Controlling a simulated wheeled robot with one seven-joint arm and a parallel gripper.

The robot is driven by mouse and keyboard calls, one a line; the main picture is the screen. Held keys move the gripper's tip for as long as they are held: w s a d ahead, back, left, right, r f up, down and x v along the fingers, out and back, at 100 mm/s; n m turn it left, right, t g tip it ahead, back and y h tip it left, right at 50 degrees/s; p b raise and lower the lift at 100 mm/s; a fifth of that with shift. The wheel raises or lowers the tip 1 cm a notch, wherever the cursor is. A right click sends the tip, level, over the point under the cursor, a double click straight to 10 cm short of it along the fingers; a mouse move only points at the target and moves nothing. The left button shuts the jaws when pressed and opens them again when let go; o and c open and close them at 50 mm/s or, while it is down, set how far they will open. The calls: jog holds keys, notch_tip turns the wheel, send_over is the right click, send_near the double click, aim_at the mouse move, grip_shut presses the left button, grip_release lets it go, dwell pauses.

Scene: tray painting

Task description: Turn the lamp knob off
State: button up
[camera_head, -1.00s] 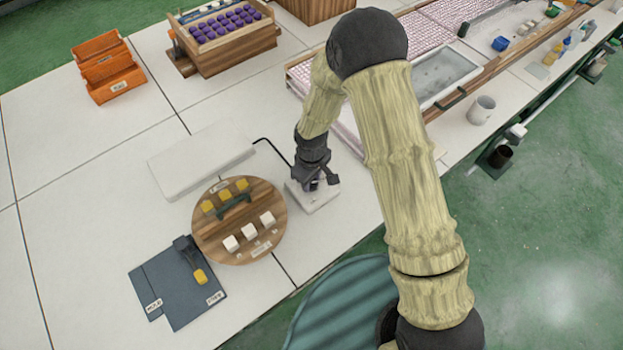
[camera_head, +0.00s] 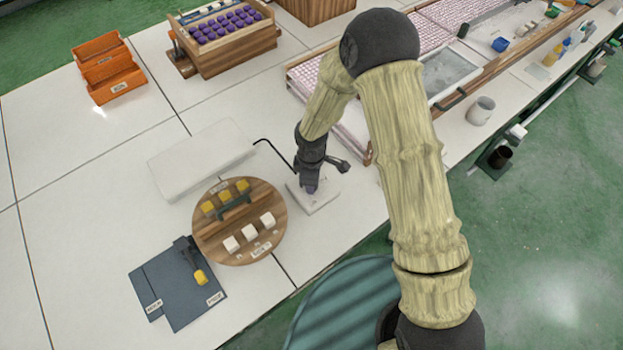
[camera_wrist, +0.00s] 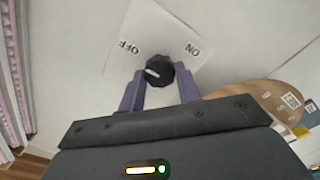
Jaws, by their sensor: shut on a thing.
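The black lamp knob (camera_wrist: 151,67) sits on a pale control plate (camera_wrist: 205,28) and bears a short white mark. The plate carries the word OFF to the knob's left and ON to its right, both upside down in the wrist view. My gripper (camera_wrist: 160,80) is shut on the knob, with one purple finger on each side. In the head view my gripper (camera_head: 312,188) reaches down onto the small white control box (camera_head: 322,203), and the knob is hidden there. A black cable runs from the box to a flat white panel (camera_head: 200,155).
A round wooden board (camera_head: 238,252) with yellow and white blocks lies left of the box. Dark blue mats (camera_head: 178,300) lie at the lower left. Orange bins (camera_head: 108,72) and a wooden crate (camera_head: 235,55) stand at the back. White table lies clear between them.

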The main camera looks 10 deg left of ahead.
jog(key=shift+w, duration=0.1)
jog(key=o, duration=1)
jog(key=shift+c, duration=0.2)
notch_tip(320, 180, up, 18)
jog(key=shift+f, duration=0.25)
jog(key=s+d+r+m+t, duration=0.1)
jog(key=s+d+m, duration=0.1)
jog(key=d+m, duration=0.4)
jog(key=s+d+r+m, duration=0.2)
jog(key=d+m, duration=0.4)
jog(key=d, duration=0.5)
jog(key=s+d+r+m+t, duration=0.1)
jog(key=s+d+r+m, duration=0.1)
jog(key=d+m, duration=0.5)
jog(key=shift+s+d+t, duration=0.3)
jog(key=shift+s+d, duration=0.4)
jog(key=shift+d, duration=0.3)
